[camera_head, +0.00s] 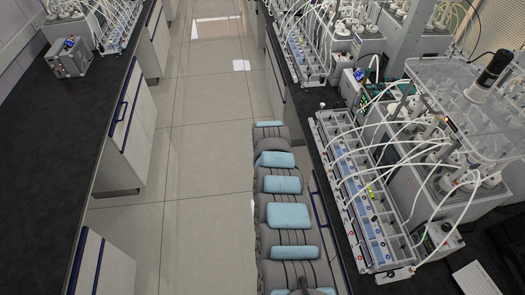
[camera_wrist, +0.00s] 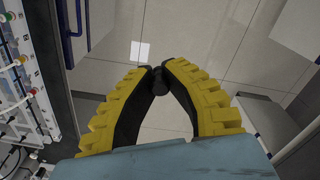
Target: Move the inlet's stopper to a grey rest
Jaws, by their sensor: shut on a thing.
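In the wrist view my gripper (camera_wrist: 157,71) has yellow ribbed fingers with black inner pads, and the fingertips meet around a small dark piece (camera_wrist: 160,88). The piece looks like a black stopper; most of it is hidden by the fingertips. It is held over the tiled floor of the aisle, clear of any surface. I cannot make out the inlet or a grey rest for certain in either view.
Reactors with white tubes and a long tray of gas cells (camera_head: 368,200) line the right bench. A clear-lidded bath (camera_head: 455,100) carries a black cylinder (camera_head: 493,70). The left black bench (camera_head: 75,135) is mostly bare.

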